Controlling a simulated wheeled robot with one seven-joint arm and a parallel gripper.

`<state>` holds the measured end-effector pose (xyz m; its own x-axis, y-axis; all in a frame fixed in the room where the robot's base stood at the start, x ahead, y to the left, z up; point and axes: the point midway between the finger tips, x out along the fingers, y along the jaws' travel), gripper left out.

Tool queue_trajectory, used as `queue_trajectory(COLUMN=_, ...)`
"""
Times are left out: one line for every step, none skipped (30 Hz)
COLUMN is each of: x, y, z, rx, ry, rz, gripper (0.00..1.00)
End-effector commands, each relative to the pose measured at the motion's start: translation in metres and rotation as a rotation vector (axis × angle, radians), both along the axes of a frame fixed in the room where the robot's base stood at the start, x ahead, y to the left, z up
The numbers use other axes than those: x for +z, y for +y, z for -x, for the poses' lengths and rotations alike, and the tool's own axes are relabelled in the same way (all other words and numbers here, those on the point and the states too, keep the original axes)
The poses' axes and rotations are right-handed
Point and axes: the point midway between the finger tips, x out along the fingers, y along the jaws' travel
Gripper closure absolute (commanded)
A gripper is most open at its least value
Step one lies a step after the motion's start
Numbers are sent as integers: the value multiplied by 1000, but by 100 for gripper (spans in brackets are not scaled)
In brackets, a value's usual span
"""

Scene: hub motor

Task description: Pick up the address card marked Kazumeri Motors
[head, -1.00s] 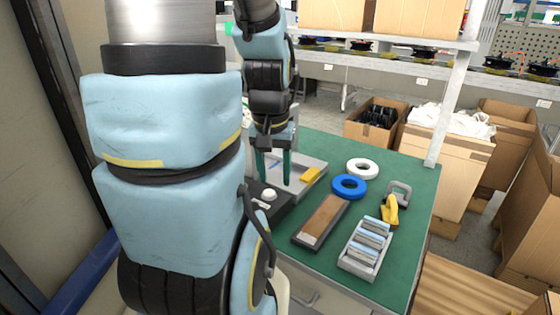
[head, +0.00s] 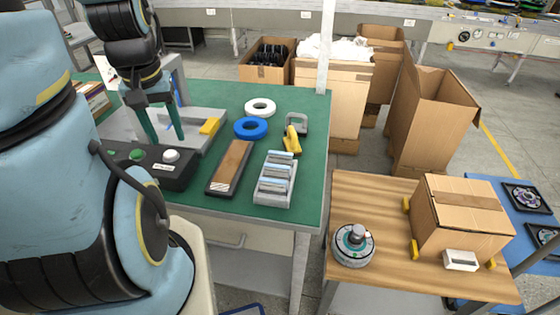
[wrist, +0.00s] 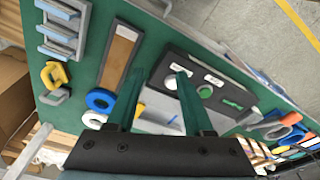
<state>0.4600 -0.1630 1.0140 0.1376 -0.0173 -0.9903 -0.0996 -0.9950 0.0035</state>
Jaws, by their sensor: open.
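No lettering for Kazumeri Motors can be read in either view, so I cannot tell which thing is the address card. A row of thin, card-like pieces (head: 92,99) stands at the left of the green table, partly behind my arm. Similar strips show at the lower right of the wrist view (wrist: 298,146). My gripper (head: 168,138) is open and empty, its two green fingers pointing down above the grey tray (head: 205,141) and the black button box (head: 183,176). In the wrist view, my gripper (wrist: 159,79) has nothing between its fingers.
The green table (head: 300,112) also holds a blue ring (head: 251,128), a white ring (head: 260,107), a yellow-handled tool (head: 292,141) and a grey rack (head: 273,190). A wooden table (head: 375,205) at right bears a carton (head: 460,218), a round motor (head: 353,245) and a white holder (head: 460,261).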

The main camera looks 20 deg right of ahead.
Motion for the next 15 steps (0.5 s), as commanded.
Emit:
queue_trajectory(x=0, y=0, z=0, rx=0, ry=0, rz=0, gripper=48)
queue_trajectory(x=0, y=0, z=0, rx=0, ry=0, rz=0, gripper=48)
queue_trajectory(x=0, y=0, z=0, rx=0, ry=0, rz=0, gripper=47)
queue_trajectory(x=0, y=0, z=0, rx=-1, ry=0, rz=0, gripper=44)
queue_trajectory(x=-1, y=-1, z=-1, rx=-3, ry=1, rz=0, gripper=40)
queue_trajectory(x=-3, y=-5, z=-4, rx=-12, ry=2, rz=0, gripper=36)
queue_trajectory(x=-5, y=-10, z=-7, rx=-23, ry=5, rz=0, gripper=32)
queue_trajectory(x=-8, y=-18, z=-11, rx=-39, ry=10, rz=0, gripper=29)
queue_trajectory(x=-12, y=-31, z=-18, rx=-67, ry=17, rz=-1, gripper=25)
queue_trajectory(x=-16, y=-43, z=-24, rx=-90, ry=26, rz=-2, gripper=21)
queue_trajectory(x=-19, y=-58, z=-30, rx=-116, ry=33, rz=-2, gripper=18)
queue_trajectory(x=-24, y=-79, z=-38, rx=-154, ry=45, rz=-6, gripper=13)
queue_trajectory(x=-27, y=-96, z=-42, rx=-184, ry=55, rz=-8, gripper=10)
queue_trajectory(x=-30, y=-114, z=-46, rx=-212, ry=63, rz=-11, gripper=7)
queue_trajectory(x=-34, y=-137, z=-49, rx=-248, ry=76, rz=-15, gripper=2)
